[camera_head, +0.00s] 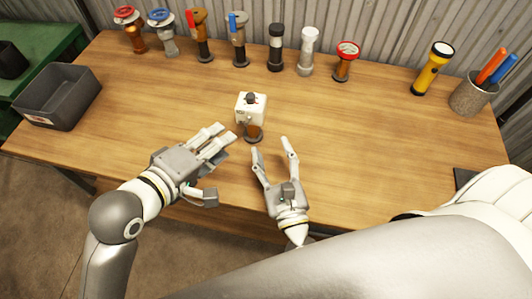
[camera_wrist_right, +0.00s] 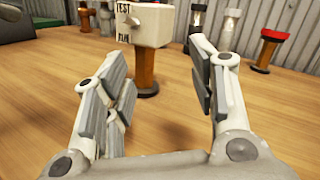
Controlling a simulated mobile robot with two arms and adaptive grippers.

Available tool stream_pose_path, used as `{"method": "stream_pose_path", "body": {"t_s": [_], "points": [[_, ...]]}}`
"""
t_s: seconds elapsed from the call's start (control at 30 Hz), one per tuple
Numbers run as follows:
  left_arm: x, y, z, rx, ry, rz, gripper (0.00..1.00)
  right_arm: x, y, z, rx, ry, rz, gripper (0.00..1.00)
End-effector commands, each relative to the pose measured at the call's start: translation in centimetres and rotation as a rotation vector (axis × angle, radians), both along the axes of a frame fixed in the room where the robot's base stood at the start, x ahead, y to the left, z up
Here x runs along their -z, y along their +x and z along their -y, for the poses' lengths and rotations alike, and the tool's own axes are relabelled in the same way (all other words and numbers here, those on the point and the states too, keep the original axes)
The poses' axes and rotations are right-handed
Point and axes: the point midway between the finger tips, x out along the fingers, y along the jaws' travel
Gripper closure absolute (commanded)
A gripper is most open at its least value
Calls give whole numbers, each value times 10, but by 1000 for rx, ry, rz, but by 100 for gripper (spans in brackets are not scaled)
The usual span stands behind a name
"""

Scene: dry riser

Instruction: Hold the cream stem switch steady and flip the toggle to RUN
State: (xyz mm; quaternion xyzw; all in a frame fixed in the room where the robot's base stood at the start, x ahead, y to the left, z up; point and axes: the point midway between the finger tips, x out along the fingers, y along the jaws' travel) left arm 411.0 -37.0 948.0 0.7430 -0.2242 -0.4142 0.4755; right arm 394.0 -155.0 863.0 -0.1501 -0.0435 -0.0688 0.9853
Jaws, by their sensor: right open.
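The cream stem switch (camera_head: 251,106) is a pale box on an amber-brown stem (camera_head: 254,132), upright near the table's middle. In the right wrist view the cream box (camera_wrist_right: 152,28) shows TEST above and RUN below. Its small metal toggle (camera_wrist_right: 131,17) appears tilted up toward TEST. My left gripper (camera_head: 222,165) is open and empty, just left of and in front of the stem, apparently apart from it. My right gripper (camera_head: 270,146) is open in front of the switch, slightly right. Its fingers also show in the right wrist view (camera_wrist_right: 160,72), with nothing between them.
Several valves and stem-mounted pieces, including a red-wheeled one (camera_head: 346,62), stand along the back edge. A yellow flashlight (camera_head: 431,70) and a pen cup (camera_head: 470,97) are at right. A grey bin (camera_head: 58,98) sits at left. Wood right of the switch is clear.

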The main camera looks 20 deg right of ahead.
Motion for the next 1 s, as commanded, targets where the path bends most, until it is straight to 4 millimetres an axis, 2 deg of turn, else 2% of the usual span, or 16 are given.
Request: {"method": "stream_pose_path", "body": {"t_s": [0.1, 0.27, 0.47, 0.8, 1.0], "points": [[0, 0, 0, 0, 0, 0, 64, 12, 13, -3, -50, 175, -40, 48], [0, 0, 0, 0, 0, 0, 64, 23, 20, -8, -95, 288, -76, 48], [0, 0, 0, 0, 0, 0, 64, 24, 38, -9, -104, 308, -80, 48], [0, 0, 0, 0, 0, 0, 64, 24, 98, -7, -104, 305, -79, 48], [0, 0, 0, 0, 0, 0, 64, 25, 121, -6, -104, 303, -82, 48]]}}
